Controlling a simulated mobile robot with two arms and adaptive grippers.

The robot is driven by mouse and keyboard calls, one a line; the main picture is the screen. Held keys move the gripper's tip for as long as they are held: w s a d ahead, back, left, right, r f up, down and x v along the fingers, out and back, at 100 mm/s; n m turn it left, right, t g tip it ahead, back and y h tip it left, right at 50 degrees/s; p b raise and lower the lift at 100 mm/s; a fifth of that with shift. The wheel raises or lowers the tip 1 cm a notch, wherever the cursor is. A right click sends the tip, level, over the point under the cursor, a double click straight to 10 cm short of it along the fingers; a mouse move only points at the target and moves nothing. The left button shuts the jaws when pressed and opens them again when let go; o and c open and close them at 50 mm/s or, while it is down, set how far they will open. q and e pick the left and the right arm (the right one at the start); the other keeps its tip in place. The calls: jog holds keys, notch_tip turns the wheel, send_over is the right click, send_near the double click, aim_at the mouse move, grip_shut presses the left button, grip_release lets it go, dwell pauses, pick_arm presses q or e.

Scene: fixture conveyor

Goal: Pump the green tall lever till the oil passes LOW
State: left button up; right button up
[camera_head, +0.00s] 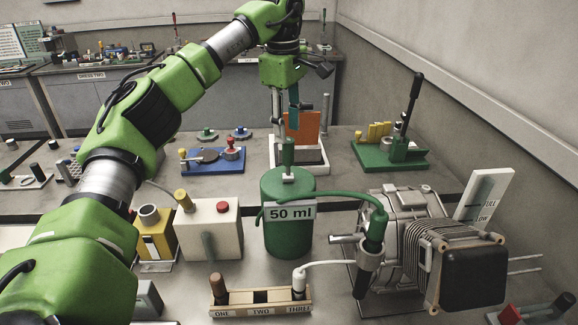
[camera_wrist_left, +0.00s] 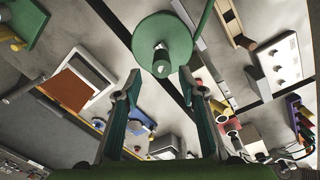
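A tall green canister (camera_head: 289,235) marked "50 ml" stands mid-bench, with a green upright handle (camera_head: 288,152) on top. A green hose (camera_head: 345,192) runs from it to a dark nozzle (camera_head: 369,252) at the grey engine (camera_head: 410,225). A white gauge plate (camera_head: 486,194) marked FULL and LOW leans behind the engine; its oil level is not readable. My left gripper (camera_head: 287,122) points down just above the handle. In the left wrist view the gripper (camera_wrist_left: 161,85) is open, with the canister (camera_wrist_left: 177,30) and handle (camera_wrist_left: 161,67) beyond the fingertips, apparently not gripped. My right gripper is out of view.
A green base with a black lever (camera_head: 412,100) stands at the back right. An orange plate (camera_head: 302,127) in a white tray is behind the canister. A cream box (camera_head: 208,230) with a red button is left. A ONE-TWO-THREE rack (camera_head: 260,309) stands in front.

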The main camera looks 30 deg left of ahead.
aim_at(289, 165)
pick_arm(q)
jog(key=f+p, duration=0.1)
jog(key=f, duration=0.6)
jog(key=f+p, duration=0.1)
jog(key=f, duration=0.3)
jog(key=shift+w+f+p, duration=0.25)
jog(key=shift+f+p, duration=0.05)
jog(key=shift+p, duration=0.05)
grip_shut()
